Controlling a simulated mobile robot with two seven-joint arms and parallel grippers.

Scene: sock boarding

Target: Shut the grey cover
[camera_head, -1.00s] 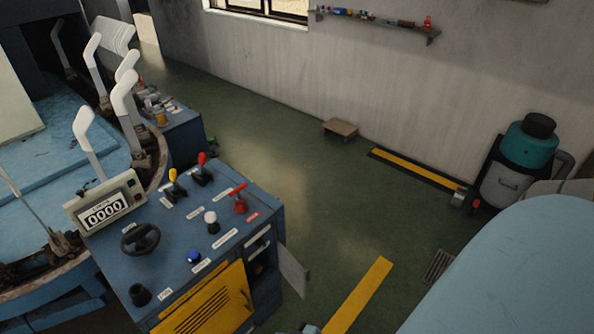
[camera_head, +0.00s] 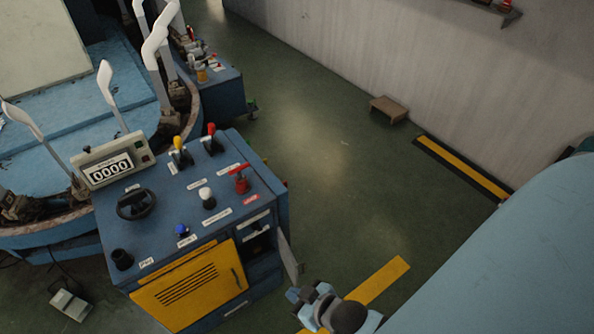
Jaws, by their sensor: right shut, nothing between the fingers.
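The grey cover (camera_head: 288,260) is a thin flat panel on the right edge of the blue control cabinet (camera_head: 240,155). It stands open, swung out from the front. Beside it, a dark recess (camera_head: 257,242) in the cabinet front is uncovered. My right gripper (camera_head: 293,295) is at the bottom of the view, just below the cover's lower end. It is shut and empty. I cannot tell whether it touches the cover. My left gripper is not in view.
The cabinet carries a yellow louvred door (camera_head: 190,290), a red valve handle (camera_head: 240,180), levers, a handwheel (camera_head: 136,204) and a counter box (camera_head: 112,163). A foot pedal (camera_head: 70,304) lies at the left. The green floor right of the cabinet is clear up to a small step (camera_head: 389,108).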

